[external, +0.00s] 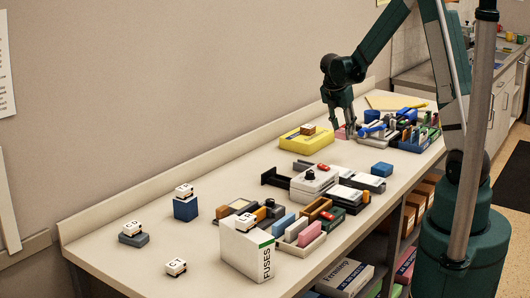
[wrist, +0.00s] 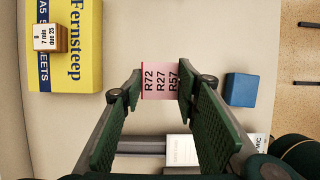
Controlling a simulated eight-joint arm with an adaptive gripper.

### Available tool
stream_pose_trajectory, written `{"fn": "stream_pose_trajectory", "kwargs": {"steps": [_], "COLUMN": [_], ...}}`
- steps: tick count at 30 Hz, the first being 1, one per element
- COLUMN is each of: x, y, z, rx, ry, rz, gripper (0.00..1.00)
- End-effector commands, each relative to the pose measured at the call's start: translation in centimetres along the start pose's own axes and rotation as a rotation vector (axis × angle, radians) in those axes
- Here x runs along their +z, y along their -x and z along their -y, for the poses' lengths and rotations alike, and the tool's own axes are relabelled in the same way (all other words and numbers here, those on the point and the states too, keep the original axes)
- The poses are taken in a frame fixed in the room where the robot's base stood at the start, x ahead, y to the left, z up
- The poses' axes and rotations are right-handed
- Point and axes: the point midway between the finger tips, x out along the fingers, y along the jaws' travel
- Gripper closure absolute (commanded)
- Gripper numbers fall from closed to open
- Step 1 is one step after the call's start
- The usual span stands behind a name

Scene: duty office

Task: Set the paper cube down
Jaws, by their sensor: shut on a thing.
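The paper cube (wrist: 160,82) is a pink block with R72, R27 and R57 printed in dark letters on its face. My gripper (wrist: 158,88) is shut on it, with one green finger at each side. In the external view the pink cube (external: 341,132) shows between and below the fingertips of my gripper (external: 342,127), low over the back of the counter. The fingers hide part of it there. I cannot tell whether its underside touches the counter.
A yellow Fernsteep pack (external: 306,137) with a small wooden block (wrist: 48,38) on it lies to the left. A blue cube (wrist: 242,89) stands to the right. A blue tray (external: 418,138) of stationery is close by. Bare counter (wrist: 190,35) lies between pack and blue cube.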

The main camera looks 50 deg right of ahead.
Motion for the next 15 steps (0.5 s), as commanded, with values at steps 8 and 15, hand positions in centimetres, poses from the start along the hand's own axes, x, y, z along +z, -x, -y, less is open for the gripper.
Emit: {"fn": "stream_pose_trajectory", "kwargs": {"steps": [8, 15], "x": [2.9, 3.5], "y": [-1.2, -1.4], "z": [4.0, 4.9], "rx": [0.0, 0.001], "ry": [0.005, 0.009], "rz": [0.01, 0.013], "gripper": [0.81, 0.81]}}
